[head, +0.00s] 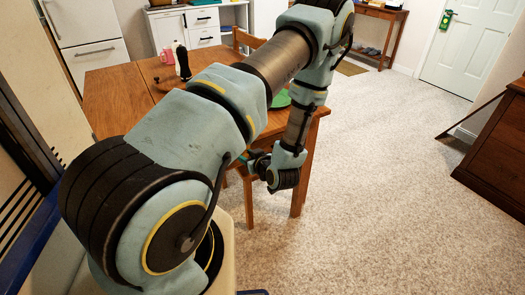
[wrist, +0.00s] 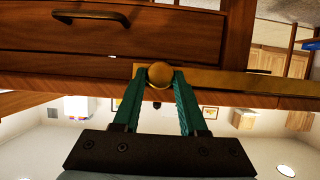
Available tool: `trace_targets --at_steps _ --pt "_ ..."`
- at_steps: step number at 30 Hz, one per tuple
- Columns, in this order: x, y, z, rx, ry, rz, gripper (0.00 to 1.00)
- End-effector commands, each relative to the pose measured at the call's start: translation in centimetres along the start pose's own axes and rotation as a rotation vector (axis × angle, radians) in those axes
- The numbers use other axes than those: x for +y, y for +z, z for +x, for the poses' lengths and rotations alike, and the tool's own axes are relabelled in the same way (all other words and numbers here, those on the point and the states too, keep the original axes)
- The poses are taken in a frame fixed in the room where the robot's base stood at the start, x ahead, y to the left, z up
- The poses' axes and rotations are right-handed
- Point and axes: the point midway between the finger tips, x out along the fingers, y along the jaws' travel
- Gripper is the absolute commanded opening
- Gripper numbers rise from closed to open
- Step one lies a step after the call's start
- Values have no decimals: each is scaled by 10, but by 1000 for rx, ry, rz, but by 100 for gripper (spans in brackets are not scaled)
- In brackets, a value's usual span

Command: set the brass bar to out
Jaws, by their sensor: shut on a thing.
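The brass bar (wrist: 240,82) shows in the wrist view as a flat strip along the edge of a wooden front, running from the middle to the right edge. A round brass knob (wrist: 159,75) sits at its left end. My gripper (wrist: 160,80) has its two teal fingers shut on this knob, one on each side. In the head view my arm reaches out over the wooden table and bends down beyond its right corner. The bar and knob cannot be made out there, and my fingers are mostly hidden.
A wooden drawer front (wrist: 65,38) with a dark handle (wrist: 92,17) lies beside the bar. The wooden table (head: 112,95) has a chair (head: 249,41) behind it. A dark wood cabinet (head: 500,150) stands at right. Open carpet (head: 390,200) lies between.

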Motion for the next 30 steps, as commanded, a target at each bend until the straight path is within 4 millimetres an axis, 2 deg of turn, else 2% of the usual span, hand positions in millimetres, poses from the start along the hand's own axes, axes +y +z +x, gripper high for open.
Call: trace_targets --at_steps 1,6,20,21,27,30 --pt "-10 2 0 -2 -3 4 0" --pt "-29 2 0 -2 -2 2 0" --pt "-38 1 0 -3 -8 3 0" --pt "-38 1 0 -3 -9 4 46" --pt "-37 1 0 -2 -6 3 69" --pt "-36 1 0 -2 -4 2 70"
